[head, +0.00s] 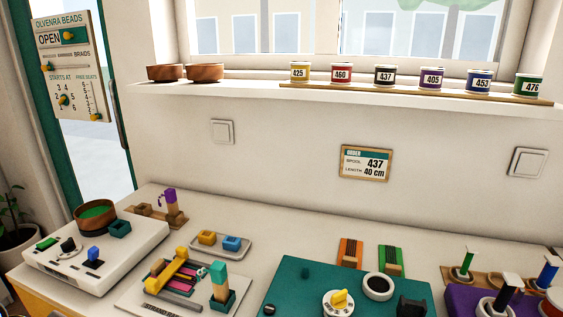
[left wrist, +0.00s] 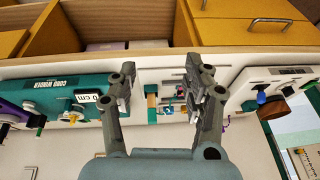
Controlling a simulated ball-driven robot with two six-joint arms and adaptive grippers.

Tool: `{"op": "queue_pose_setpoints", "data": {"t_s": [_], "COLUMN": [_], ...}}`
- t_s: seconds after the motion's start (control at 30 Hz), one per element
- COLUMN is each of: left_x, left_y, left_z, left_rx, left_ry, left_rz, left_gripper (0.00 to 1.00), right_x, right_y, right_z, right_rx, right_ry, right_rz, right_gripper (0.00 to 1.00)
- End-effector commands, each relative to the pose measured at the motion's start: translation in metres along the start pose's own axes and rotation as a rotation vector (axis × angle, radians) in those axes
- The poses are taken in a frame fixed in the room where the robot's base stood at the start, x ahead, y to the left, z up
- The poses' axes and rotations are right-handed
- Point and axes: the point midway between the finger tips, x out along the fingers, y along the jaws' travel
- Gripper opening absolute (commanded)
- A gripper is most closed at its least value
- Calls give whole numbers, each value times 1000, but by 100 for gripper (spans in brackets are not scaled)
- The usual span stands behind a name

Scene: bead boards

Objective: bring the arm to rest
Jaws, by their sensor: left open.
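My left gripper (left wrist: 160,82) shows in the left wrist view with its two grey fingers spread wide apart. It is open, and nothing is between the fingertips. Behind the gap lies part of the bench with a small teal and tan piece (left wrist: 152,103). The fingers appear apart from everything on the bench. Neither gripper shows in the head view, and my right gripper is in neither view.
In the head view the bench bears a white unit with a brown bowl (head: 96,215), a white strand board (head: 137,296), a grey tray (head: 243,244) and a teal winder (head: 290,277). An order card (head: 366,163) hangs on the wall. Yellow drawers (left wrist: 258,32) show in the wrist view.

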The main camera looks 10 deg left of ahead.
Motion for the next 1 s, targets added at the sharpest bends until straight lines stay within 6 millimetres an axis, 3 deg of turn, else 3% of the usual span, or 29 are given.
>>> {"op": "queue_pose_setpoints", "data": {"t_s": [0.13, 0.47, 0.67, 0.77, 0.87, 1.0], "left_x": [-24, 69, 143, 191, 250, 334], "left_y": [7, 5, 6, 7, 9, 15], "left_z": [23, 38, 64, 86, 123, 199], "left_rx": [-38, -40, -46, -51, -56, -65], "left_ry": [-14, -47, -76, -95, -121, -166], "left_rz": [-27, -27, -25, -24, -22, -18], "left_gripper": [50, 50, 50, 50, 50, 50], "right_x": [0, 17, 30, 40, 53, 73], "right_y": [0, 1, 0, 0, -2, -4], "right_z": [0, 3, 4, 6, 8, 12], "right_rx": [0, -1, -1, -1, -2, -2], "right_ry": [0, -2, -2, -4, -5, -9], "right_rz": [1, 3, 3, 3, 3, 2], "right_gripper": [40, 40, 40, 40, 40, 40]}}
